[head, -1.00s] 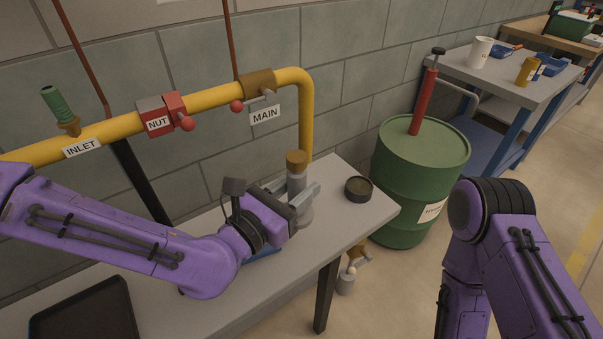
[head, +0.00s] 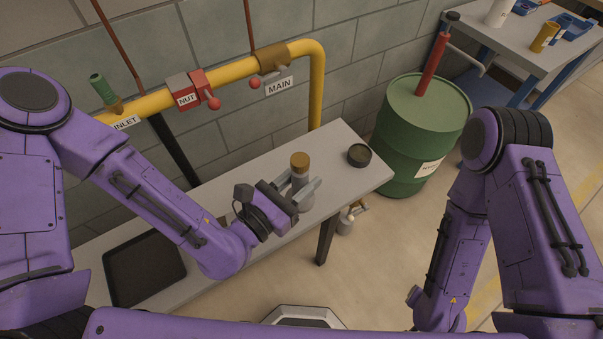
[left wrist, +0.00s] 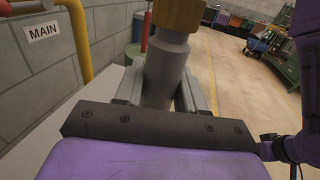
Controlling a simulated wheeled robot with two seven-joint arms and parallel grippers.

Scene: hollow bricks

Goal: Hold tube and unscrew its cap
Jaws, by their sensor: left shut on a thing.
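The tube (head: 300,183) is a grey cylinder standing upright on the grey bench, with a brown-gold cap (head: 299,161) on its top. My left gripper (head: 304,190) is shut on the tube's body below the cap, with one finger on each side. In the left wrist view the tube (left wrist: 166,70) rises between the two grey fingers, and its cap (left wrist: 178,14) is cut off by the top edge.
A round black dish (head: 359,155) lies on the bench (head: 345,180) right of the tube. A black tray (head: 145,268) lies at the left. A yellow pipe (head: 228,83) with valves runs along the wall behind. A green drum (head: 420,140) stands beyond the bench's right end.

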